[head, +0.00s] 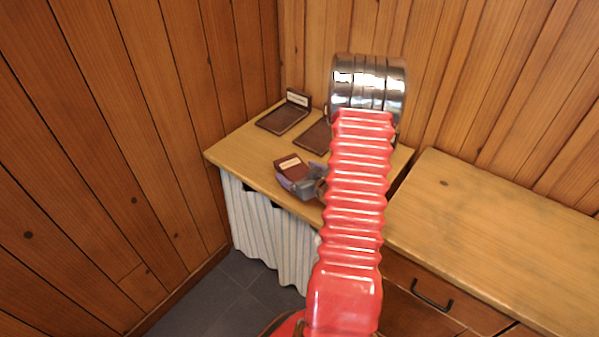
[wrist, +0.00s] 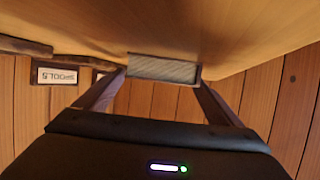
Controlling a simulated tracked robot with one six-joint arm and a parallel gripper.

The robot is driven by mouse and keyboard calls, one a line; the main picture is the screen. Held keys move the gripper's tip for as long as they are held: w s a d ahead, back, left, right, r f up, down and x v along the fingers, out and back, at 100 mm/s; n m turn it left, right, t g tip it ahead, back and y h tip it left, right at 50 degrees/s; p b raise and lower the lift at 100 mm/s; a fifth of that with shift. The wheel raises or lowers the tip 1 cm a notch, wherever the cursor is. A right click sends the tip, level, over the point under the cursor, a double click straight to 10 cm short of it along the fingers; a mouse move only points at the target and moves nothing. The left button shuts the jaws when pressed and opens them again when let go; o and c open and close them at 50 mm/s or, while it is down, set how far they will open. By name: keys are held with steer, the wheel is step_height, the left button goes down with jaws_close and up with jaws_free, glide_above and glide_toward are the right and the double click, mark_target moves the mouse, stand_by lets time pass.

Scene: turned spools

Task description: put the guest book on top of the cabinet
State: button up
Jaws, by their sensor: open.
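The guest book, a small brown block with a cream label (head: 289,163), lies near the front edge of the left table. In the wrist view its pale, lined page edge (wrist: 164,68) faces me. My gripper (head: 303,182) is low over the table at the book. In the wrist view my gripper (wrist: 162,78) is open, one finger at each side of the book; whether either touches it I cannot tell. The cabinet (head: 490,215), with a wooden top and a dark drawer handle, stands at the right. Its visible top is bare.
A dark tray with an upright label (head: 281,118) sits at the table's back left. A second tray (head: 312,135) is partly hidden by my arm. The table (head: 240,145) has a pale curtain below. Wood-panelled walls close the left and back.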

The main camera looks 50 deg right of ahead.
steer(key=v, duration=1.2)
steer(key=shift+d, duration=0.1)
stand_by(0.4)
steer(key=shift+w+r, duration=0.4)
steer(key=shift+w, duration=0.05)
steer(key=w+a+r+n+g, duration=0.2)
steer(key=w+a+r+g, duration=0.3)
steer(key=a+r, duration=0.85)
steer(key=s+a+r+y, duration=0.1)
steer(key=s+a, duration=0.3)
steer(key=a, duration=0.4)
steer(key=s+a+r+n+g+y, duration=0.1)
steer(key=s+a+r, duration=0.3)
steer(key=a, duration=0.4)
steer(key=s+a+r+g+y, duration=0.1)
steer(key=s+a+r+y, duration=0.1)
steer(key=a, duration=0.6)
steer(key=shift+s+a+r+n, duration=0.35)
steer(key=shift+s+r, duration=0.1)
steer(key=shift+s, duration=0.65)
